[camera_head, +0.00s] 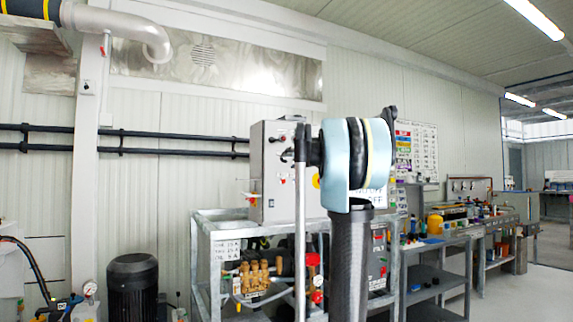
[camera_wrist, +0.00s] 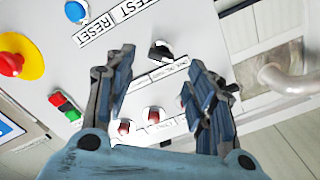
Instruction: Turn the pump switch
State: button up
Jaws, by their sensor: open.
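A grey control panel (camera_wrist: 60,120) fills much of the wrist view, and its box (camera_head: 270,135) stands behind my arm in the head view. A black rotary switch (camera_wrist: 161,51) sits on the panel beside small printed labels. My gripper (camera_wrist: 158,64) is open and empty, with its two fingers spread apart. The switch shows between and slightly beyond the fingertips; I cannot tell how far it is from them. In the head view, my arm hides part of the box, and the fingers cannot be made out clearly.
A red emergency stop (camera_wrist: 10,63) on yellow, a blue button (camera_wrist: 76,11) and a green-and-red button pair (camera_wrist: 64,105) are on the panel. Red indicators (camera_wrist: 153,115) lie between the fingers. A metal pump frame (camera_head: 215,255) stands below the box; a workbench (camera_head: 445,240) is at right.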

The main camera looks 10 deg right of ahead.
aim_at(285, 160)
jog(key=shift+x, duration=2.6)
jog(key=c, duration=1.1)
